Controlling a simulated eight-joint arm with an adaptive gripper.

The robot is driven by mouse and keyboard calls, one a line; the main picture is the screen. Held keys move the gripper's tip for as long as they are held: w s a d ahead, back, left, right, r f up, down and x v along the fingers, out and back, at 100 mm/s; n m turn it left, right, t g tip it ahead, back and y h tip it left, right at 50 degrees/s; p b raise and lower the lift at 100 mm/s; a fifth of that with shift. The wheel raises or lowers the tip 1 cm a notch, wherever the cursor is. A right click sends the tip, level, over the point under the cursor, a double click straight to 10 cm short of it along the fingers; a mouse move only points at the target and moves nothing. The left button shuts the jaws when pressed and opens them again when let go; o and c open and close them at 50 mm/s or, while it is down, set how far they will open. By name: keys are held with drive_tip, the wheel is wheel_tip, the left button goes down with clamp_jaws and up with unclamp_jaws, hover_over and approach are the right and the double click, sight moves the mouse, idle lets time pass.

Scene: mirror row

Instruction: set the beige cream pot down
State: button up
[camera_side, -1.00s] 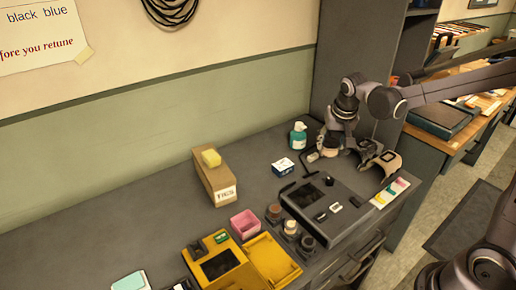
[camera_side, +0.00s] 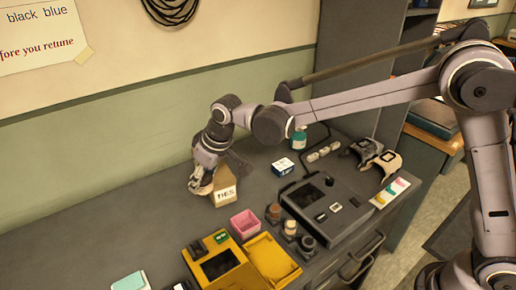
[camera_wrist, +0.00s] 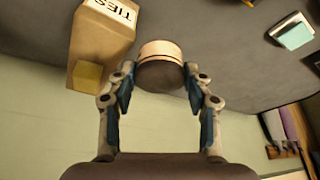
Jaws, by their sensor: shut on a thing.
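The beige cream pot (camera_wrist: 160,54) shows in the wrist view as a short round pot, pale on its side with a dark face towards the camera. My gripper (camera_wrist: 160,88) is shut on it, with a finger at either side. In the side view my gripper (camera_side: 200,184) is low over the back of the grey bench, just left of the cardboard TIES box (camera_side: 225,187). The pot is mostly hidden there among the fingers. I cannot tell whether it touches the bench.
The bench left of my gripper is clear.

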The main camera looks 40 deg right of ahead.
drive_tip(key=a+f, duration=0.2)
drive_tip(key=a, duration=0.2)
drive_tip(key=a+f, duration=0.2)
drive_tip(key=a, duration=0.2)
drive_tip(key=s+a+f, duration=0.1)
drive_tip(key=a+f, duration=0.2)
drive_tip(key=a, duration=0.1)
drive_tip(key=shift+a, duration=0.1)
drive_tip(key=shift+f, duration=2)
drive_tip(key=shift+f, duration=0.15)
drive_tip(key=o, duration=1.2)
drive_tip(key=shift+c, duration=0.2)
